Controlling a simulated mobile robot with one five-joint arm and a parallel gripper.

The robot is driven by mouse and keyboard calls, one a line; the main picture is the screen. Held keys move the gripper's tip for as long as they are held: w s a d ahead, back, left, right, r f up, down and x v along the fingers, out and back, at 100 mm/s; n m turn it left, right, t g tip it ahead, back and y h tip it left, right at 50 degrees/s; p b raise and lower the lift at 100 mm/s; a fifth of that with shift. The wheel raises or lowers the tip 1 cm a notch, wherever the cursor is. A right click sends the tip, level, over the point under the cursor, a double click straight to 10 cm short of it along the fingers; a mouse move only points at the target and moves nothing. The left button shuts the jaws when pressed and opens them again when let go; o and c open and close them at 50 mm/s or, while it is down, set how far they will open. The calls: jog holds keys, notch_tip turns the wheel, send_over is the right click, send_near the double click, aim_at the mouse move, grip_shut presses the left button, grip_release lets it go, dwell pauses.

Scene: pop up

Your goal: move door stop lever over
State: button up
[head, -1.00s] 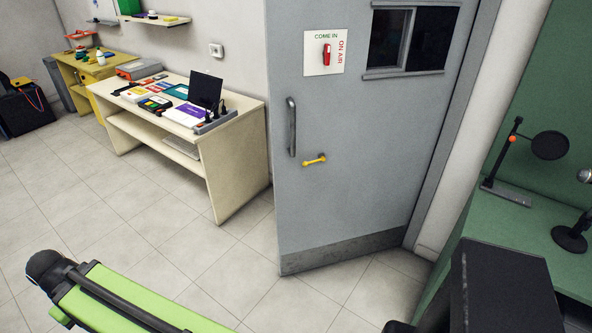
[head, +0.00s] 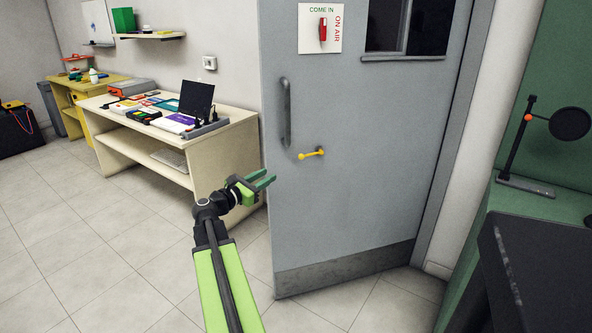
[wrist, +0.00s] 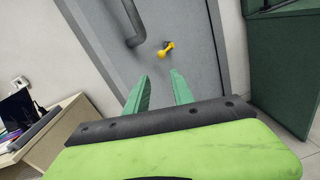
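The yellow door stop lever (head: 312,154) is mounted on the grey door (head: 350,205), below and right of the vertical door handle (head: 286,112). Its bar lies nearly level, tilted slightly. My gripper (head: 268,182) is in front of the door's left edge, left of and lower than the lever, apart from it. Its two green fingers are open with nothing between them. In the wrist view the lever (wrist: 166,49) shows beyond the fingertips (wrist: 155,78), toward the right finger, with the handle (wrist: 134,25) to its left.
A cream desk (head: 225,150) with a laptop and boxes stands left. A green desk (head: 520,215) and a dark block (head: 530,270) are at right. The floor before the door is clear.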

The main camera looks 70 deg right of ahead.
jog(key=x, duration=1.7)
jog(key=shift+d, duration=0.1)
jog(key=shift+r, duration=0.1)
grip_shut()
jog(key=shift+w, duration=0.15)
dwell(0.4)
